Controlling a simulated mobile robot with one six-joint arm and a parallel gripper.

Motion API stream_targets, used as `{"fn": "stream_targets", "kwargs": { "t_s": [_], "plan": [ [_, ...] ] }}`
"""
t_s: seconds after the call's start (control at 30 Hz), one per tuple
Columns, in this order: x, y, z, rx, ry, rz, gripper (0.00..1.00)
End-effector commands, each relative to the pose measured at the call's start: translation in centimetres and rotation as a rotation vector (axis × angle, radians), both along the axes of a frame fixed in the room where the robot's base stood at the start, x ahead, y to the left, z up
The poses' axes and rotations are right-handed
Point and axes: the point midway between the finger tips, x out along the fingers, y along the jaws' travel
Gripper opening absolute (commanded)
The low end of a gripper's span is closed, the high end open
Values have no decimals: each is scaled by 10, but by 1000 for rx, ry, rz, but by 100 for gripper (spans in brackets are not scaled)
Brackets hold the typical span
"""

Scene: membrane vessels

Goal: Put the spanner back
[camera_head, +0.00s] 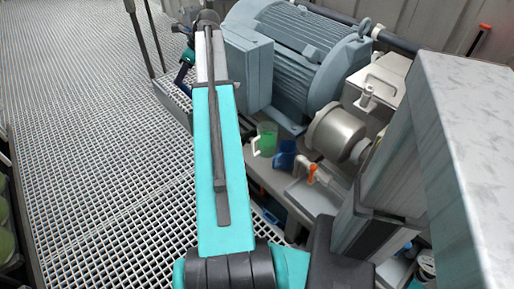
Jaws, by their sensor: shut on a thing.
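My teal arm reaches away from me up the picture, and its far end bends down to the left. My gripper (183,72) is small and partly hidden there, beside the grey motor. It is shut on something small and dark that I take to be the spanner. Its outline is too small and covered to make out. I see no other spanner clearly, and I cannot tell where its place is.
The large grey motor (300,50) and the pale pump housing (338,132) stand right of my arm. A green mug (267,138) and a blue mug (285,155) stand below them. A big grey box beam (455,150) fills the right. The grating floor (90,130) at left is clear.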

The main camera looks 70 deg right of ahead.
Motion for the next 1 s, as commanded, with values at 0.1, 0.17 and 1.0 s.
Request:
{"fn": "stream_targets", "kwargs": {
  "t_s": [0.1, 0.17, 1.0],
  "plan": [
    [2, -17, -40, -19, 98, 70, 0],
    [1, -24, -59, -31, 150, 109, 0],
    [-47, -138, -339, -502, 799, 726, 0]
  ]
}}
